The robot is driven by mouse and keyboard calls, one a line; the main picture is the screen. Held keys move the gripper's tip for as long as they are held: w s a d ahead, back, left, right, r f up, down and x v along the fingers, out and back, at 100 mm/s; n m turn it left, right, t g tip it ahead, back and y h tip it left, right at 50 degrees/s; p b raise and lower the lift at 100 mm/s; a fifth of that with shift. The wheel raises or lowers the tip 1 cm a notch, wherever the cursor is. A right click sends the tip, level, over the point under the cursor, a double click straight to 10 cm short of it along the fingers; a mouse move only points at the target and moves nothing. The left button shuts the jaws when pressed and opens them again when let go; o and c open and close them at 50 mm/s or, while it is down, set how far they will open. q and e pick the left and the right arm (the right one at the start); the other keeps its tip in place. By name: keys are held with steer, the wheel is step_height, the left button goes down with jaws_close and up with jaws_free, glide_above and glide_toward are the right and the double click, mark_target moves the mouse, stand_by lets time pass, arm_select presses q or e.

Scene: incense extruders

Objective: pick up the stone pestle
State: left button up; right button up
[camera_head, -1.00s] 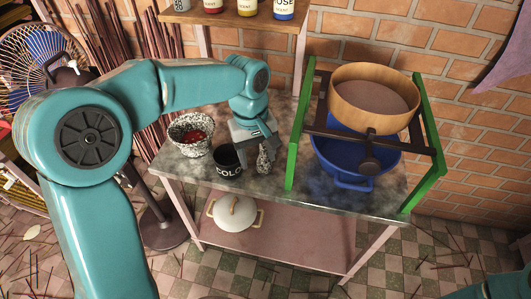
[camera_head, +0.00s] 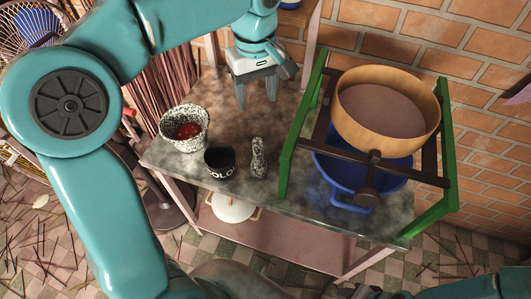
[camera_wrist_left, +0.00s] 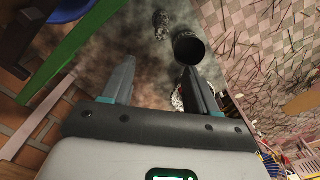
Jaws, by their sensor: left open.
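The stone pestle (camera_head: 258,157) is a black-and-white speckled piece standing on the worktop, right of a dark cup (camera_head: 220,162). It also shows at the top of the left wrist view (camera_wrist_left: 160,22). My left gripper (camera_head: 257,102) is open and empty, behind the pestle and apart from it, fingers pointing down. In the left wrist view the pestle lies beyond the gap between the fingertips (camera_wrist_left: 158,68). My right gripper is out of view.
A speckled bowl with red contents (camera_head: 184,120) stands left of the cup. A green-sided frame (camera_head: 295,140) carrying a round wooden sieve (camera_head: 352,110) over a blue basin (camera_head: 335,172) stands close on the right. The worktop's front strip is bare.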

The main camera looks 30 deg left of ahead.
arm_select(q)
glide_above(258, 140)
step_height(258, 140, down, 10)
steer(key=shift+s+a+r+b, duration=0.1)
steer(key=shift+s+b, duration=0.05)
steer(key=shift+b, duration=0.25)
steer(key=shift+s+f, duration=0.35)
steer(key=shift+f, duration=0.05)
steer(key=f, duration=0.2)
steer(key=w+f, duration=0.1)
steer(key=f, duration=0.1)
steer(key=shift+f, duration=0.1)
steer(key=shift+s+f, duration=0.2)
steer(key=shift+f, duration=0.3)
steer(key=shift+w, duration=0.1)
jaws_close()
